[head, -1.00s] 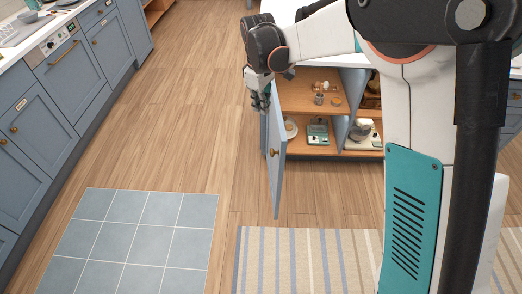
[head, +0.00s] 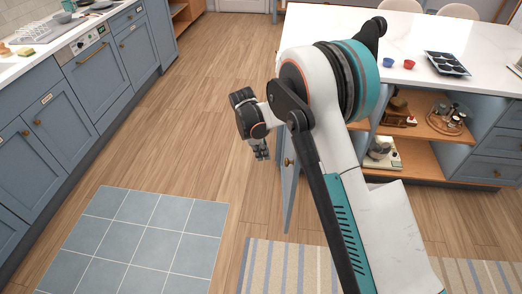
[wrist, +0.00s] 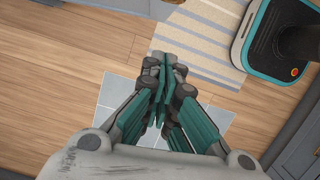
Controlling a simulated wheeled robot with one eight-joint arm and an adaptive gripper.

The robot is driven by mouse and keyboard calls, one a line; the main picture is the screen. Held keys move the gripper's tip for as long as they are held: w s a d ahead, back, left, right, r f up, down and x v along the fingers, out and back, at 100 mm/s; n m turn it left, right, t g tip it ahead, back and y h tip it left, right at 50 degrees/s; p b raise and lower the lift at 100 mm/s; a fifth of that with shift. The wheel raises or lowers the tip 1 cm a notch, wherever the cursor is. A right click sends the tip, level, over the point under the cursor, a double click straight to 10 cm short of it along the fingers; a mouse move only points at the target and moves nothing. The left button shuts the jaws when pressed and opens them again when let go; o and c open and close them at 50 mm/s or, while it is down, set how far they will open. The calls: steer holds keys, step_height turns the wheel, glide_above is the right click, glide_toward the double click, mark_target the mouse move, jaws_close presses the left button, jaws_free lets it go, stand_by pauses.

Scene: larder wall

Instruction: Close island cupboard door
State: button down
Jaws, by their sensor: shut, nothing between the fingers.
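The blue island cupboard door (head: 289,205) stands open in the head view, swung out from the white-topped island (head: 430,30). Its brass knob (head: 287,162) shows on the left face. My arm hides the door's upper part and much of the cupboard opening. My gripper (head: 261,156) is just left of the door, near knob height, pointing down. I cannot tell whether it touches the door. In the wrist view my gripper (wrist: 164,62) is shut and empty, above the floor.
Open island shelves (head: 425,122) hold jars and a scale (head: 382,152). A tiled blue mat (head: 135,240) and a striped rug (head: 265,265) lie on the wooden floor. Blue cabinets (head: 60,115) line the left side. The floor left of the gripper is clear.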

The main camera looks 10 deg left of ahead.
mark_target(285, 159)
steer(key=d+f+b, duration=0.2)
steer(key=d+f, duration=0.1)
steer(key=d, duration=0.2)
steer(key=shift+w+f, duration=0.2)
steer(key=shift+f, duration=0.1)
